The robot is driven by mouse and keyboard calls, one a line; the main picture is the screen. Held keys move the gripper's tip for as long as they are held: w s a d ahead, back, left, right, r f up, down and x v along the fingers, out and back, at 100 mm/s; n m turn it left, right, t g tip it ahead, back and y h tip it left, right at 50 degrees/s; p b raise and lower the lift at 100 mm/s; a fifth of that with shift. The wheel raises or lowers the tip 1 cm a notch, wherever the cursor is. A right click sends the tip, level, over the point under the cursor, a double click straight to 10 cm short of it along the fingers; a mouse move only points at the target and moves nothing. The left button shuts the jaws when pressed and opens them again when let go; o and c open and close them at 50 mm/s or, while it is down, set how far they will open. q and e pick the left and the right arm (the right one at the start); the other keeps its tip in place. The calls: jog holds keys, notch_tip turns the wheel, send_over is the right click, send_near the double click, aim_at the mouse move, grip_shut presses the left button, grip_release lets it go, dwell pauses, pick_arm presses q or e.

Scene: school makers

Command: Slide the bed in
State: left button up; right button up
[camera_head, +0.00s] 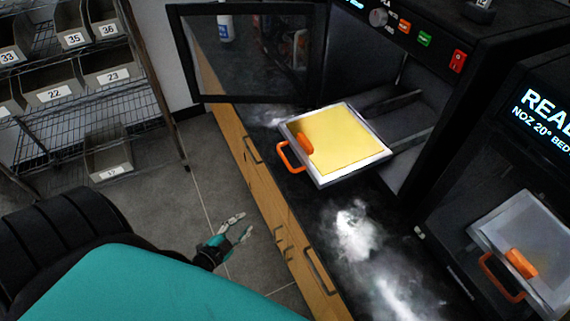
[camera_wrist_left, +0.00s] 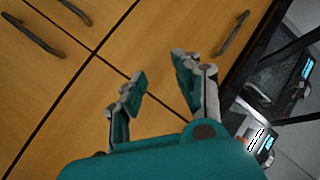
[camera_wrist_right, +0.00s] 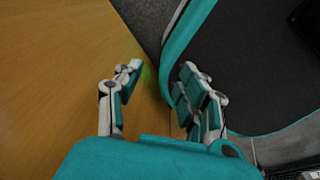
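The bed (camera_head: 350,140) is a yellow plate in a pale frame. It sticks out of the open printer (camera_head: 405,100) on its rails (camera_head: 392,103), toward the cabinet's front edge. Its orange handle (camera_head: 290,157) faces the front left, and an orange piece lies on the plate's left part. My left gripper (camera_head: 240,226) is well below and in front of the bed, apart from it. Its fingers are apart and empty in the left wrist view (camera_wrist_left: 155,70). My right gripper (camera_wrist_right: 160,75) is open and empty beside a wooden surface. The bed shows in neither wrist view.
The printer's dark glass door (camera_head: 255,60) stands open at the left. A second printer (camera_head: 520,170) with another orange-handled bed (camera_head: 535,245) stands at right. White powder (camera_head: 355,230) marks the black countertop. Wooden cabinet fronts (camera_head: 262,185) have handles. A bin rack (camera_head: 90,90) stands left.

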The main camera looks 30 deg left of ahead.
pick_arm(q)
notch_tip(320, 180, up, 9)
jog(key=w+a+m+t+h+b, duration=0.1)
jog(key=a+m+t+h, duration=0.1)
jog(key=m+t, duration=0.15)
jog(key=m+g+h+b, duration=0.1)
jog(key=m+h+b, duration=0.1)
jog(key=m+h, duration=0.9)
send_near(284, 157)
jog(key=w+d+p, duration=0.1)
jog(key=w, duration=0.1)
jog(key=w+d+r+m+y+p, duration=0.1)
jog(key=w+d, duration=0.1)
jog(key=w+d+r+m+y+p, duration=0.1)
jog(key=w+p, duration=0.1)
jog(key=shift+w+d+r, duration=0.2)
jog(key=shift+w+d, duration=0.1)
jog(key=shift+d, duration=0.1)
jog(key=shift+w+d, duration=0.4)
jog(key=shift+w, duration=0.25)
jog(key=shift+c, duration=0.2)
grip_shut()
pick_arm(e)
jog(key=shift+d, duration=0.1)
